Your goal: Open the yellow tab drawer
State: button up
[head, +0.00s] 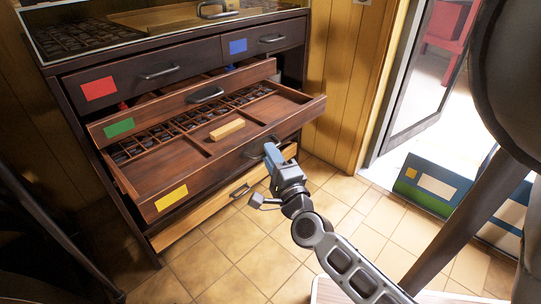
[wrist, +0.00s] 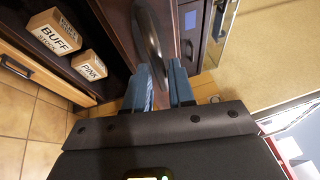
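The yellow tab drawer (head: 160,213) is pulled well out of the dark wooden cabinet, with a yellow label (head: 171,198) at the left of its front. Inside it are small compartments of dark pieces and a light wooden block (head: 227,130). My gripper (head: 270,152) is at the right half of this drawer's front, at its handle. In the wrist view the dark curved handle (wrist: 148,32) runs down between my two blue fingers (wrist: 161,82), which look closed about it. The contact itself is partly hidden.
Above, the green tab drawer (head: 157,112) stands partly open; the red (head: 99,88) and blue (head: 238,47) tab drawers look shut. Below is a light-wood drawer (head: 195,222); boxes marked BUFF (wrist: 58,38) and PINK (wrist: 91,66) show in the wrist view. Tiled floor in front is clear.

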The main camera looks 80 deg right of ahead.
jog(key=v, duration=0.7)
jog(key=shift+a, duration=0.15)
dwell(0.3)
jog(key=s+a+r+n+t+y, duration=0.25)
jog(key=a+n+y, duration=0.55)
jog(key=a+n, duration=0.55)
jog(key=s+a+r+n+t+y, duration=0.15)
jog(key=s+a+n+y, duration=0.25)
jog(key=a+n+y, duration=0.7)
notch_tip(320, 180, up, 26)
jog(key=a+n+h+p, duration=0.1)
jog(key=n+h+p, duration=0.2)
jog(key=p, duration=2.3)
jog(key=shift+s+a+r+n+g, duration=0.2)
jog(key=shift+s+n+g, duration=0.2)
jog(key=shift+n, duration=0.65)
